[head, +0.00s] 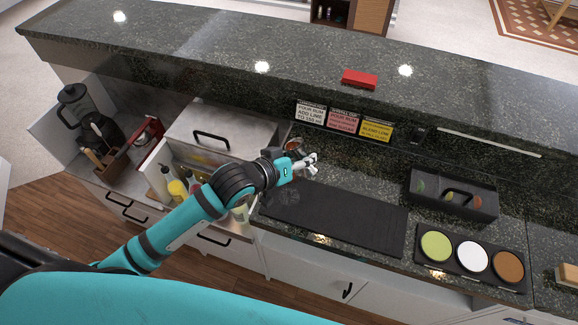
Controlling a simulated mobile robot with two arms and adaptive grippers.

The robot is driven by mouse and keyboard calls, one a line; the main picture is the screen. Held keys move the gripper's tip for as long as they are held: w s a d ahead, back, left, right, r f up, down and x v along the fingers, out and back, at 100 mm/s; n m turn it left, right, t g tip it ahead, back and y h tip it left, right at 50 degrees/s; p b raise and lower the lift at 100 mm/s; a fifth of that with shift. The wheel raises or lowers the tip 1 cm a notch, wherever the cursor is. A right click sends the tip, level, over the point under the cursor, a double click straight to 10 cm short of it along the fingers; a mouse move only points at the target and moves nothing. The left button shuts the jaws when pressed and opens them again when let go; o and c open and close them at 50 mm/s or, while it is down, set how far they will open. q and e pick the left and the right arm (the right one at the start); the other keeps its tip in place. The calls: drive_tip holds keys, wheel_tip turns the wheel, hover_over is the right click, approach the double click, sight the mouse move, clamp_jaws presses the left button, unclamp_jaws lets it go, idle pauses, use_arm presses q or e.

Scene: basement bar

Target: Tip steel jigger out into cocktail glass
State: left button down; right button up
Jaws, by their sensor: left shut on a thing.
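My left gripper (309,165) reaches in from the left, above the counter just behind the dark mat's left part. It is shut on a small silvery thing that looks like the steel jigger (313,157); the fingers hide most of it, and its tilt and contents cannot be told. A faint clear shape on the mat's left end, beside the wrist, looks like the cocktail glass (283,195); its outline is hard to make out. My right gripper is out of view.
A small round vessel with reddish contents (294,145) stands behind the gripper. The dark mat (350,222) is mostly clear. A black caddy (453,193) and a tray of three coloured discs (472,258) lie right. A steel box (222,132) and bottles (177,190) are left.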

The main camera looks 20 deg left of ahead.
use_arm(q)
drive_tip(key=shift+r+n+b, duration=0.1)
drive_tip(key=shift+n+b, duration=0.2)
drive_tip(key=shift+b, duration=0.2)
drive_tip(key=shift+d+f+n+h+b, duration=0.15)
drive_tip(key=shift+f+n+h+b, duration=0.35)
drive_tip(key=shift+b, duration=0.95)
drive_tip(key=shift+r, duration=0.15)
drive_tip(key=shift+d+r+n+h+b, duration=0.1)
drive_tip(key=shift+r+n+h+b, duration=0.4)
drive_tip(key=shift+b, duration=0.8)
drive_tip(key=shift+f+n+h+b, duration=0.45)
drive_tip(key=shift+n+h+b, duration=0.15)
drive_tip(key=shift+b, duration=1.35)
drive_tip(key=shift+r+n+h+b, duration=0.4)
drive_tip(key=shift+n+h+b, duration=0.15)
drive_tip(key=shift+b, duration=0.65)
drive_tip(key=shift+d+f+n+t+h, duration=0.15)
drive_tip(key=shift+f+n+t+h, duration=0.15)
drive_tip(key=shift+n, duration=0.15)
drive_tip(key=shift+r, duration=0.15)
